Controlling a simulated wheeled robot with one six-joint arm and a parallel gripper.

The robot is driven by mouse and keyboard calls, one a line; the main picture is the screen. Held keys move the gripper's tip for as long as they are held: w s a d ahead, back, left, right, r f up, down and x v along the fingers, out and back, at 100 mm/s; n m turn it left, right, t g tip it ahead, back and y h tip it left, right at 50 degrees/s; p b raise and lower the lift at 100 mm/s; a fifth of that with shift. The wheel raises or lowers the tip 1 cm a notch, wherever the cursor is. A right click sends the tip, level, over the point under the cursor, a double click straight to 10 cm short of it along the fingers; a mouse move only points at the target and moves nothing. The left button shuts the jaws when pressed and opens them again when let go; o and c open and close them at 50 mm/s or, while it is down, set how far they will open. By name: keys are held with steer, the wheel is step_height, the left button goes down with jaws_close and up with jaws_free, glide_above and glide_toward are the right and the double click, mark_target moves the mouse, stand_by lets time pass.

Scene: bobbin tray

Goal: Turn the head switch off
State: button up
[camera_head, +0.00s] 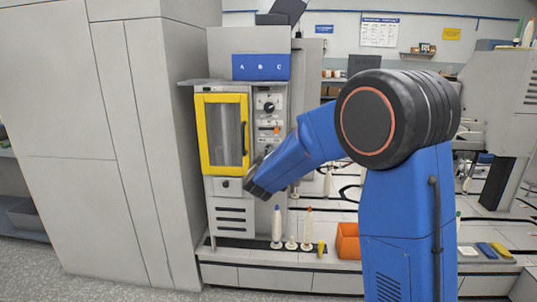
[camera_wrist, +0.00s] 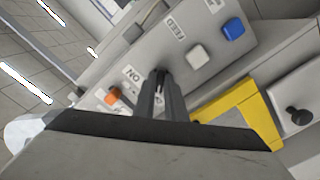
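The machine's control panel (camera_head: 270,112) stands right of a yellow-framed door, with a black knob (camera_head: 267,106) and a small orange part (camera_head: 276,128) on it. In the wrist view, an orange switch (camera_wrist: 113,96) sits on the grey panel near a tilted label (camera_wrist: 131,75) that seems to read ON. I cannot tell for sure that it is the head switch. My gripper (camera_wrist: 160,78) has its dark fingers close together over the panel, right of the orange switch and apart from it. No held object shows between them. In the head view my arm hides the fingers.
The yellow door frame (camera_wrist: 240,103) lies close to the right of my fingers. A white button (camera_wrist: 198,55) and a blue button (camera_wrist: 233,29) are on the panel. White bobbins (camera_head: 277,228) and an orange bin (camera_head: 348,241) stand on the bench below.

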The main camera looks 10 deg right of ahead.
steer(key=o, duration=0.4)
steer(key=shift+c, duration=0.2)
steer(key=shift+s, duration=0.1)
steer(key=v, duration=1.7)
steer(key=shift+s, duration=0.1)
